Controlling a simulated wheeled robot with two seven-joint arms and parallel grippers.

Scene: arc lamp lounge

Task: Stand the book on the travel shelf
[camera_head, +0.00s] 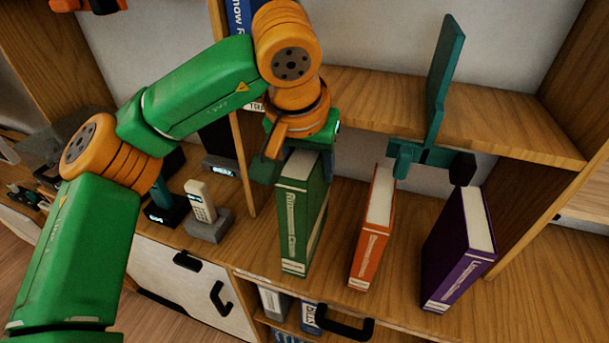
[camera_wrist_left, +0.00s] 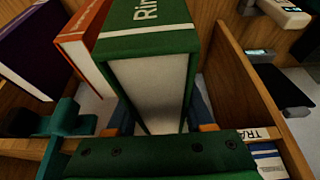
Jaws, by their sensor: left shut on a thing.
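A green book (camera_head: 303,215) stands roughly upright in the shelf bay, its white-lettered spine facing out. My left gripper (camera_head: 292,155) is shut on its upper end, partly hidden behind my wrist. The wrist view also shows the green book (camera_wrist_left: 150,85) between the two fingers (camera_wrist_left: 160,118). I cannot tell whether its bottom touches the board. The wooden shelf (camera_head: 330,283) runs beneath it. A label starting "TRA" (camera_head: 257,106) is on the upper shelf edge, mostly hidden by my arm. My right gripper is not in view.
An orange book (camera_head: 374,225) and a purple book (camera_head: 458,250) stand to the right, with gaps between. A teal bookend-like piece (camera_head: 436,95) rises behind them. A vertical divider (camera_head: 245,160) and a cordless phone (camera_head: 201,205) are to the left.

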